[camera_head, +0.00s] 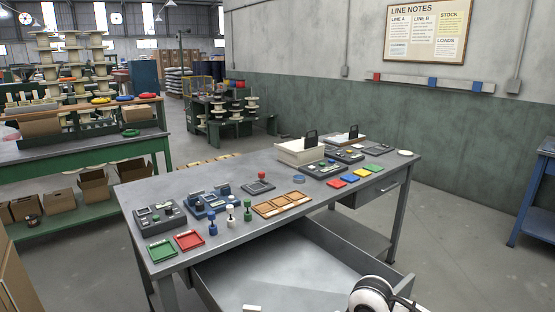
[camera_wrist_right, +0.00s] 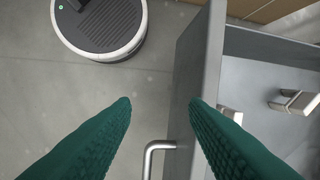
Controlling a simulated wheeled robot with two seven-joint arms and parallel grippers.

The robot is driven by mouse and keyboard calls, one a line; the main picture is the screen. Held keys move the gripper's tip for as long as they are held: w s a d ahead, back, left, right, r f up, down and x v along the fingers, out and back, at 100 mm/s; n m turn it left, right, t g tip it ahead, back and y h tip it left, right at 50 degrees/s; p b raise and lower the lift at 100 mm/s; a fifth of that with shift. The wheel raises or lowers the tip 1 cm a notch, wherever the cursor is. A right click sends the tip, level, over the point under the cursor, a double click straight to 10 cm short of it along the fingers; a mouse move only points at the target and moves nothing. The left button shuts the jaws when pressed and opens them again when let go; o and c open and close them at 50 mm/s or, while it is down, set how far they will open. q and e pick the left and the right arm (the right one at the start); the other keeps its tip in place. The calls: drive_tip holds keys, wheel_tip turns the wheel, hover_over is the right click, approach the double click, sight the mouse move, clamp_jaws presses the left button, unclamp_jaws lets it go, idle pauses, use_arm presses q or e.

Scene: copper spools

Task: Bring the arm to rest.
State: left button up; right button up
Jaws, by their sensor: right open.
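My right gripper (camera_wrist_right: 160,103) is open, its two green fingers spread wide with nothing between the tips. It is at the front of the pulled-out grey drawer (camera_wrist_right: 208,60). The bar handle (camera_wrist_right: 156,150) shows low between the fingers, and the right finger overlaps the drawer front in the picture. I cannot tell whether it touches. In the head view the open drawer (camera_head: 270,270) extends from the grey workbench (camera_head: 240,215). A white arm part of mine is at the bottom right there, with its fingers hidden. My left gripper is not in view.
A small white piece (camera_wrist_right: 297,102) lies in the drawer. The bench holds a green tray (camera_head: 161,250), a red tray (camera_head: 189,240), a brown divided tray (camera_head: 281,204), control boxes and a white bin (camera_head: 300,152). A blue stand (camera_head: 535,210) is far right. Floor right of the bench is clear.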

drive_tip(key=s+a+r+n+y, duration=0.1)
drive_tip(key=s+a+r+y, duration=0.2)
drive_tip(key=a+y, duration=0.3)
drive_tip(key=s+a+r+n+y, duration=0.2)
drive_tip(key=s+a+r+y, duration=0.15)
drive_tip(key=a, duration=0.55)
wheel_tip(320, 180, up, 11)
drive_tip(key=w+m+t+y, duration=0.2)
drive_tip(key=m+t+y, duration=0.3)
drive_tip(key=y, duration=0.4)
drive_tip(key=w+d+r+m+t+h, duration=0.2)
drive_tip(key=w+d+m+t+h, duration=0.3)
drive_tip(key=d+m+t+h, duration=0.6)
drive_tip(key=s+d+f+m+g+h, duration=0.1)
drive_tip(key=s+d+f+m+h, duration=0.1)
drive_tip(key=d+f+m+h, duration=1.05)
drive_tip(key=s+f+g+y, duration=0.3)
drive_tip(key=s+f+g, duration=0.8)
drive_tip(key=s+f, duration=0.65)
wheel_tip(320, 180, down, 23)
drive_tip(key=s+g+p, duration=0.1)
drive_tip(key=s+g, duration=0.1)
drive_tip(key=s, duration=0.1)
drive_tip(key=s+d+f+n, duration=0.1)
drive_tip(key=s+d+f, duration=0.2)
drive_tip(key=s+f, duration=1.2)
drive_tip(key=shift+s+g+p, duration=0.35)
drive_tip(key=shift+s+g, duration=0.05)
drive_tip(key=shift+s, duration=0.15)
